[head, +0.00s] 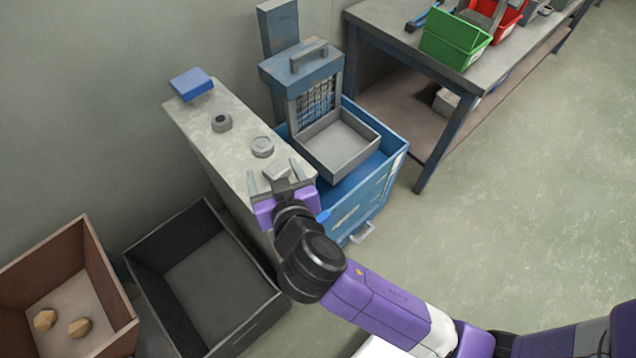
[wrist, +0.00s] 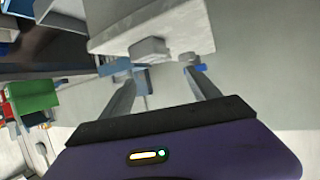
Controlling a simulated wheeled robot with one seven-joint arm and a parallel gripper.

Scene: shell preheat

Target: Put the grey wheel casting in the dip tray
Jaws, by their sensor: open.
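The grey wheel casting (head: 262,147) looks like a light round disc lying on the pale bench top. The dip tray appears to be the square, light grey open tray (head: 338,148) over the blue tank, to the right of the bench; it looks empty. My gripper (head: 276,178) is open at the near end of the bench, nearer to me than the wheel and apart from it. In the wrist view my open fingers (wrist: 158,74) point at a small grey block (wrist: 148,48) by the bench edge. I cannot make out the wheel there.
The bench (head: 195,125) also holds a darker grey ring-shaped part (head: 222,122) and a blue block (head: 192,84). A blue housing (head: 300,70) stands behind the tray. A dark bin (head: 215,285) and a brown bin (head: 70,290) stand left. The floor at right is clear.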

